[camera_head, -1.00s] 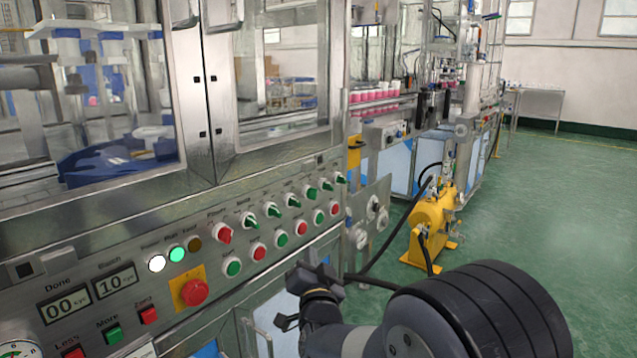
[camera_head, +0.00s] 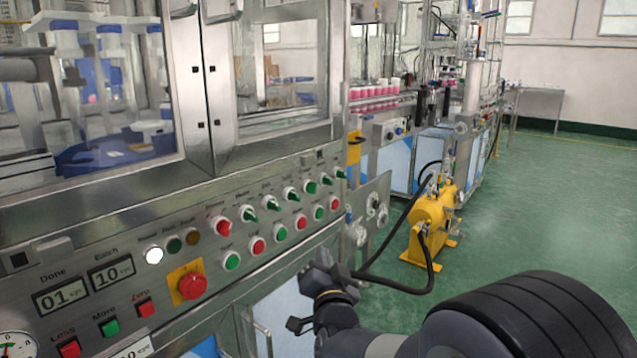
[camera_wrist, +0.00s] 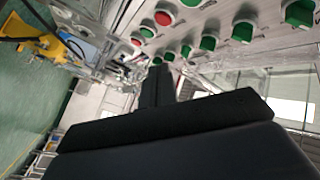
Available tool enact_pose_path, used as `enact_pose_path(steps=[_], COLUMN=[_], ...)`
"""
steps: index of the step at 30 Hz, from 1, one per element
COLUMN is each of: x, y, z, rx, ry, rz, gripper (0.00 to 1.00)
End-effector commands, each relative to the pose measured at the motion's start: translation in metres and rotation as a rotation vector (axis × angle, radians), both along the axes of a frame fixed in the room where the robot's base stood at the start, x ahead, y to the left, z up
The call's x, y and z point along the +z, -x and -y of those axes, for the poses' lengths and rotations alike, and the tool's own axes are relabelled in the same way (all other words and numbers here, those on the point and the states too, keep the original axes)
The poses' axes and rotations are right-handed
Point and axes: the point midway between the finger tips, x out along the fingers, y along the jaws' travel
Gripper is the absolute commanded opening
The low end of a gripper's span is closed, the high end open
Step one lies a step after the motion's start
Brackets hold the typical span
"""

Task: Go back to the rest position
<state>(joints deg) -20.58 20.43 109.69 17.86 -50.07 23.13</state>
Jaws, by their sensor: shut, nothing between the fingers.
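My gripper (camera_head: 322,268) is at the bottom middle of the head view, in front of the right end of the control panel (camera_head: 215,262). It is shut and empty, apart from the panel and its buttons. In the wrist view my gripper's dark fingers (camera_wrist: 156,84) are together, with green and red buttons (camera_wrist: 243,31) beyond them. In the head view the Done display (camera_head: 62,298) reads 01 and the Batch display (camera_head: 111,272) reads 10. The white lamp (camera_head: 154,255) is lit; the green lamp (camera_head: 174,245) beside it is dark.
A red emergency button (camera_head: 192,286) sits on a yellow plate. A yellow pump (camera_head: 432,220) with black hoses stands on the green floor right of the panel. Pink cans (camera_head: 375,91) stand on a line behind. The floor (camera_head: 545,220) at the right is clear.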

Motion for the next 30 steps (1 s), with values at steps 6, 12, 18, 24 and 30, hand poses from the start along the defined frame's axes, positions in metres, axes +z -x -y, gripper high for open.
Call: enact_pose_path(steps=[6,12,18,24,30], x=[0.002,0.003,-0.005,-0.003,0.003], y=[-0.013,-0.031,-0.034,-0.024,-0.033], z=[-0.018,-0.041,-0.043,-0.03,-0.043], rx=[0.003,0.003,-0.001,-0.002,0.002], ry=[0.0,0.0,-0.003,0.0,0.0], rz=[-0.002,-0.002,0.004,0.001,-0.002], gripper=[0.0,0.0,0.0,0.0,0.0])
